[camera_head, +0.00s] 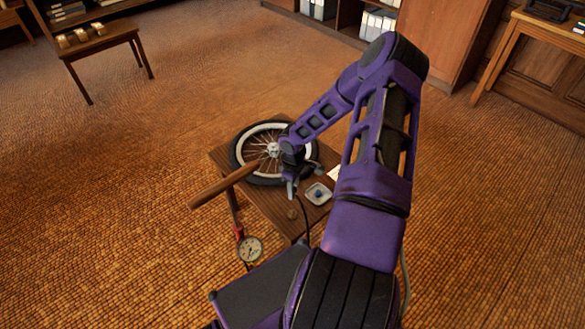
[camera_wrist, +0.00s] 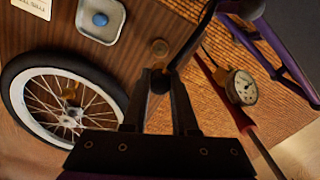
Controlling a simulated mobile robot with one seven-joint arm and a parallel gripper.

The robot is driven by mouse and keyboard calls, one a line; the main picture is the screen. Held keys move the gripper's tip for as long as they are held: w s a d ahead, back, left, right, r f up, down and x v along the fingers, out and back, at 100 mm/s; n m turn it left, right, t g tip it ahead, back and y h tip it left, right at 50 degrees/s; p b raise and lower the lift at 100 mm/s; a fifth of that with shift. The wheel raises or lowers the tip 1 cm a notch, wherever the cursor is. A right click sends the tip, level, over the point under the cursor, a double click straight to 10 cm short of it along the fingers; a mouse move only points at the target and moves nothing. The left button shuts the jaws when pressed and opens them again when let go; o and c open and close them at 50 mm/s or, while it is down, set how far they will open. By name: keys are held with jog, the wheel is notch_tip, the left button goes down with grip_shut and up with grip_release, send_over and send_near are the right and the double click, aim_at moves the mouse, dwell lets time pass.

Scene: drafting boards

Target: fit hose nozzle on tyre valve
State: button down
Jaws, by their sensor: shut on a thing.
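The wheel with its black tyre (camera_head: 238,158) lies flat on a small wooden table (camera_head: 262,205). The tyre (camera_wrist: 18,75) is at the lower left in the wrist view. My gripper (camera_head: 291,188) is over the table beside the wheel, between the tyre and a small tray. In the wrist view my gripper (camera_wrist: 164,76) is shut on the hose nozzle (camera_wrist: 160,82), a dark rounded piece partly hidden by the fingers. The black hose (camera_wrist: 197,32) runs from it up and right. The nozzle is apart from the wheel. I cannot make out the tyre valve.
A pump with a wooden handle (camera_head: 222,187) and a round gauge (camera_head: 250,248) stands beside the table. The tray (camera_head: 310,199) holds a blue piece (camera_wrist: 100,19). A small brown round piece (camera_wrist: 159,47) and a white card (camera_wrist: 37,7) lie on the table.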

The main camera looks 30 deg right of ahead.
jog(key=shift+r, duration=0.1)
dwell(0.3)
jog(key=shift+r+p, duration=0.65)
jog(key=shift+r, duration=0.25)
jog(key=shift+w+d+b, duration=0.85)
jog(key=shift+w+d, duration=1.1)
jog(key=shift+w, duration=1.05)
jog(key=shift+w+d+b, duration=0.8)
jog(key=shift+w+d, duration=1.1)
jog(key=shift+w, duration=1.15)
jog(key=shift+w+d+b, duration=0.85)
jog(key=shift+w+d, duration=1.1)
jog(key=shift+w, duration=1.05)
jog(key=shift+f, duration=0.15)
